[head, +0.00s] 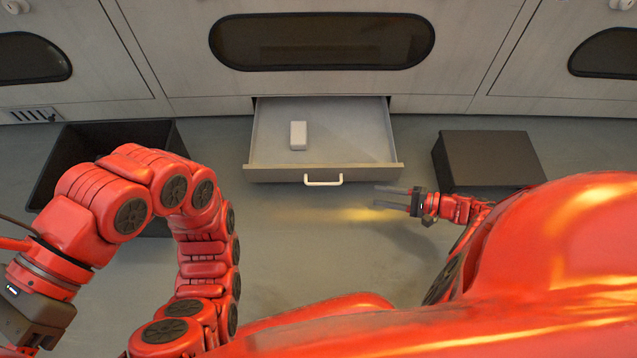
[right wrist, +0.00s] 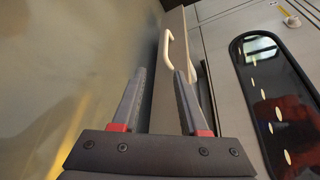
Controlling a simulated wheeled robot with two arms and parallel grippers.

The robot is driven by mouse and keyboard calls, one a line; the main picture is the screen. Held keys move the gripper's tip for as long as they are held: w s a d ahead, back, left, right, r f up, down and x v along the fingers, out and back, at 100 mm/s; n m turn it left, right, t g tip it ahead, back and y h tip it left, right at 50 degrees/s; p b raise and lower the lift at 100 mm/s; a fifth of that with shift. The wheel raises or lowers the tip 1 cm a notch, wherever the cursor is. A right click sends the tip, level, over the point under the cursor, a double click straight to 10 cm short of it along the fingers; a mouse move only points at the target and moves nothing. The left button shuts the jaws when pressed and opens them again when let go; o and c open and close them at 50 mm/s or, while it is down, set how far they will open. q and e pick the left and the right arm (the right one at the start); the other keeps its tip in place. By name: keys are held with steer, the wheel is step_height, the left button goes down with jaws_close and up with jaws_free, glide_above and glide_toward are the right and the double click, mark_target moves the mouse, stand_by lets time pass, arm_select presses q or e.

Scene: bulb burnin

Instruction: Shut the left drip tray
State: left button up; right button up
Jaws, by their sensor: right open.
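One drip tray (head: 353,172) stands pulled out like a drawer from the cabinet, in the middle of the head view; I cannot tell whether it is the left one. Its pale bar handle (head: 323,183) is on the front face. The handle also shows in the right wrist view (right wrist: 168,45), just beyond the fingertips. My right gripper (head: 378,197) is open and empty, right of the handle and apart from it. Its two fingers show in the right wrist view (right wrist: 160,78). My left gripper (head: 35,322) shows only its dark body at the lower left; its fingers are not visible.
A small white block (head: 298,135) lies inside the tray. A black open bin (head: 62,150) stands at left, partly behind my left arm. A dark box (head: 487,160) stands at right. The cabinet front (head: 190,75) has dark windows. Floor before the tray is clear.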

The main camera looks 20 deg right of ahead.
arm_select(q)
steer(key=f+g+b, duration=0.1)
steer(key=s+f+g+h+b, duration=0.1)
steer(key=shift+d+f, duration=0.15)
steer(key=shift+f, duration=0.2)
arm_select(e)
steer(key=shift+y, duration=0.3)
steer(key=x, duration=1.1)
steer(key=r+x, duration=0.1)
steer(key=x, duration=0.5)
steer(key=shift+w+a, duration=0.1)
steer(key=shift+w, duration=0.25)
jaws_close()
